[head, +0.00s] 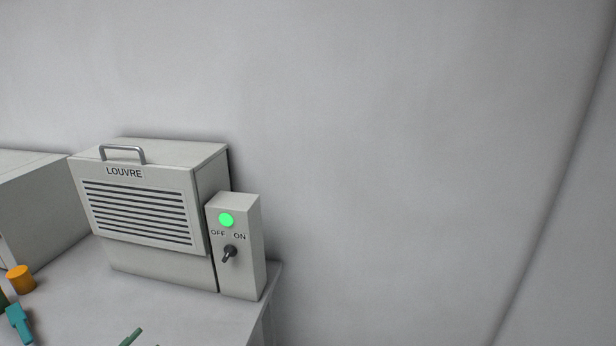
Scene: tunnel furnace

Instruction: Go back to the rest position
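Neither of my grippers shows in the head view, so their state and place are hidden. A pale grey louvre unit (150,257) stands on the table at the left, marked LOUVRE, with dark slats and a metal handle (122,151) on top. A switch box (243,278) stands against its right side. Its round lamp (226,219) is bright green. A dark toggle switch (229,253) sits below the OFF and ON labels; I cannot tell its setting for sure.
The grey table (185,308) ends just right of the switch box. An orange cylinder (21,279), a teal object (18,322) and a green object (131,337) lie at the lower left. Another grey box (30,205) stands at the left edge. A bare wall (400,150) fills the right.

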